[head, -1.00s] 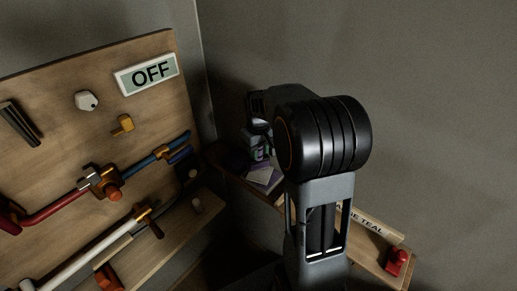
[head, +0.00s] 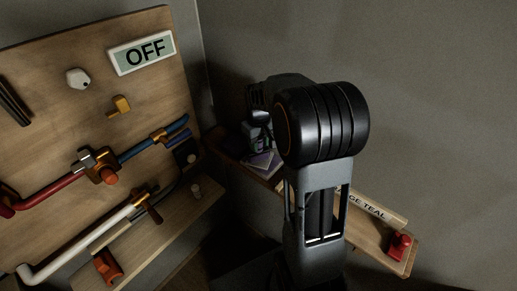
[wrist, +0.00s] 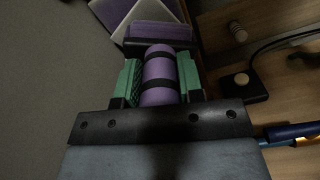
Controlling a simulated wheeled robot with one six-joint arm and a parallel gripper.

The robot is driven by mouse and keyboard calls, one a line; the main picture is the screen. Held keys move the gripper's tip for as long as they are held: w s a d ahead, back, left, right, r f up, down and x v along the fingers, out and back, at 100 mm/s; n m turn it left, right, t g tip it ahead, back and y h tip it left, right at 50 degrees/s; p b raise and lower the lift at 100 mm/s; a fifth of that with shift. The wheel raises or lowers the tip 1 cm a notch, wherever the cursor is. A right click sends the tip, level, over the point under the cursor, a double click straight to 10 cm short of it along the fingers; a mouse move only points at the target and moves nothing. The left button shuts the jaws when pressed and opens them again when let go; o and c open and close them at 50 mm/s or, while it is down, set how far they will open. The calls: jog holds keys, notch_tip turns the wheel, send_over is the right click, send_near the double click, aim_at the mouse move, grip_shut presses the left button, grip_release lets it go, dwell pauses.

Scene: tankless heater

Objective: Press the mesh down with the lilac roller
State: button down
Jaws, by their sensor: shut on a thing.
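My gripper (wrist: 160,80) is shut on the lilac roller (wrist: 159,68), a purple cylinder with dark bands, held between green finger pads in the wrist view. Just beyond the roller's tip is a purple block-like piece (wrist: 159,31) with a dark edge. Flat pale and purple sheets (wrist: 119,10) lie behind it; I cannot tell which is the mesh. In the head view the purple sheet (head: 262,161) lies on the corner shelf, partly hidden by my arm. Whether the roller touches anything is unclear.
A wooden board with an OFF sign (head: 143,53), red, blue and white pipes (head: 87,238) and valves stands at the left. A shelf at the right holds a red object (head: 399,246) and a lettered strip (head: 366,205). A small knob (wrist: 238,32) stands right of my gripper.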

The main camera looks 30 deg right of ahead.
jog(key=shift+f+b, duration=0.3)
jog(key=shift+f, duration=0.2)
dwell(0.9)
jog(key=shift+r, duration=0.1)
dwell(0.8)
jog(key=shift+r+p, duration=2.85)
jog(key=shift+r, duration=0.65)
